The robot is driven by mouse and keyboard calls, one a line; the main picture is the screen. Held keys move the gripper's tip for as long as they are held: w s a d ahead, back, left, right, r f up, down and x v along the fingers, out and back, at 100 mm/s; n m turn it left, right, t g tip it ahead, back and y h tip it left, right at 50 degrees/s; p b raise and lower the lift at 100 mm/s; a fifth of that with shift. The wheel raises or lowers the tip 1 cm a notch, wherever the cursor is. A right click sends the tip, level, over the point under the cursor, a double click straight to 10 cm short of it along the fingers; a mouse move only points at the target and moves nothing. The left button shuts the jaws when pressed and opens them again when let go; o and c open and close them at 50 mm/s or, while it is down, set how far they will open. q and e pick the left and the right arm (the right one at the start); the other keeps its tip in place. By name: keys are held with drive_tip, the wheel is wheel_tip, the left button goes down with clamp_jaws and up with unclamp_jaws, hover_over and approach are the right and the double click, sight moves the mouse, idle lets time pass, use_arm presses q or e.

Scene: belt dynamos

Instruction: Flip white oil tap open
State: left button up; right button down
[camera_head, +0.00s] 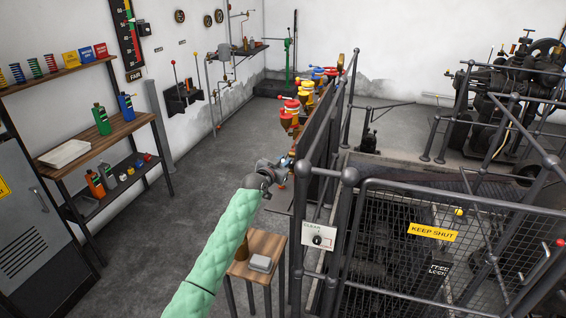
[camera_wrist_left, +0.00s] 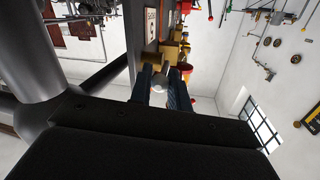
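My left gripper (camera_head: 287,163) is at the end of the green-sleeved arm, beside the row of oil taps along the dark panel behind the railing. In the left wrist view, the two dark fingers (camera_wrist_left: 161,88) are apart. A small whitish rounded knob (camera_wrist_left: 158,82) shows between them; it looks like the white oil tap. I cannot tell whether the fingers touch it. In the head view the gripper hides this tap. Red-topped (camera_head: 291,104) and yellow (camera_head: 306,88) taps stand farther along the row. My right gripper is not in view.
A dark railing post (camera_head: 298,215) stands close to the gripper. A small wooden stool (camera_head: 262,248) is below my arm. A mesh gate with a yellow sign (camera_head: 433,232) is at the right. Shelves (camera_head: 128,128) stand at the left.

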use_arm(q)
drive_tip(key=o, duration=0.4)
drive_tip(key=shift+c, duration=0.2)
drive_tip(key=shift+a, duration=0.1)
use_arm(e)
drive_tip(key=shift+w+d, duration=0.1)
